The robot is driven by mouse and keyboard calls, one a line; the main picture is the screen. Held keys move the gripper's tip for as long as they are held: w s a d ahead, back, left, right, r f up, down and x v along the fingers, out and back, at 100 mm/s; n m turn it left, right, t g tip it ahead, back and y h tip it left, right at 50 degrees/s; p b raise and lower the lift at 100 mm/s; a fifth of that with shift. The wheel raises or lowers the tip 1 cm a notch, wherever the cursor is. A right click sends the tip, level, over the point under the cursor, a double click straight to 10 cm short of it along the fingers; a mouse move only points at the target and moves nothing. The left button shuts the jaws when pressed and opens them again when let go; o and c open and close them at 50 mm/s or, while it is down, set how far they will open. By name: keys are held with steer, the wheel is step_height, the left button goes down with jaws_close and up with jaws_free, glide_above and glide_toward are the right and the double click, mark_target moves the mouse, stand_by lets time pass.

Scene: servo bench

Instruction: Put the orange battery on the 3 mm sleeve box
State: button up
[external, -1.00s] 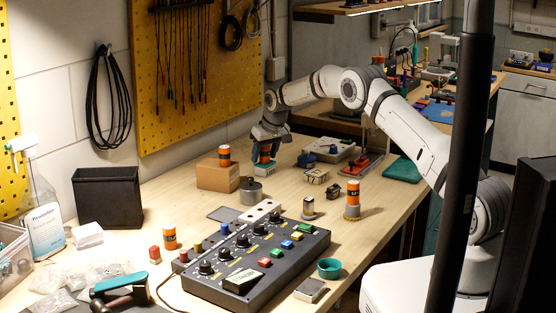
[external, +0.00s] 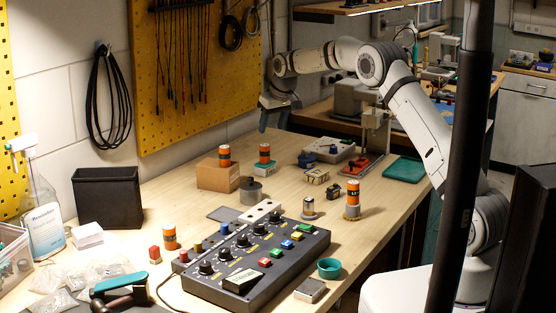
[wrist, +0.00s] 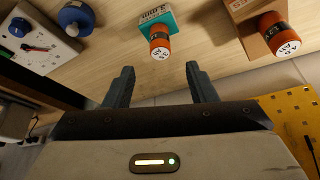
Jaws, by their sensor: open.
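An orange battery (external: 264,150) with a black band stands upright on the small teal and white sleeve box (external: 265,167) at the back of the bench. In the wrist view, the battery (wrist: 160,44) shows its pale end, and the box (wrist: 157,17) bears a partly readable "mm" label. My gripper (external: 264,124) is above the battery, clear of it. In the wrist view, its two teal fingers (wrist: 159,69) are spread with nothing between them.
A dark control panel (external: 255,265) with knobs and coloured buttons fills the front middle. A blue-knobbed item (wrist: 76,17) is left of the sleeve box in the wrist view. The yellow pegboard (external: 200,70) rises behind.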

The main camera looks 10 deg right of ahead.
steer(key=shift+s+d+r, duration=0.1)
steer(key=shift+r, duration=0.25)
steer(key=s+d+r+m+h, duration=0.1)
steer(key=s+d+r, duration=0.5)
steer(key=s+d, duration=0.35)
steer(key=s+d+r+m, duration=0.1)
steer(key=s+d+r, duration=0.5)
steer(key=s+d, duration=0.4)
steer(key=s+d+f, duration=0.2)
steer(key=s, duration=0.7)
steer(key=s+d+f+m, duration=0.1)
steer(key=s+d, duration=0.2)
steer(key=s, duration=0.6)
steer(key=s+d+f+m, duration=0.1)
steer(key=s+d+f, duration=0.1)
steer(key=s, duration=0.7)
steer(key=shift+s+d+f+g+h, duration=0.2)
steer(key=shift+s+f+g+h, duration=0.1)
steer(key=shift+h, duration=0.1)
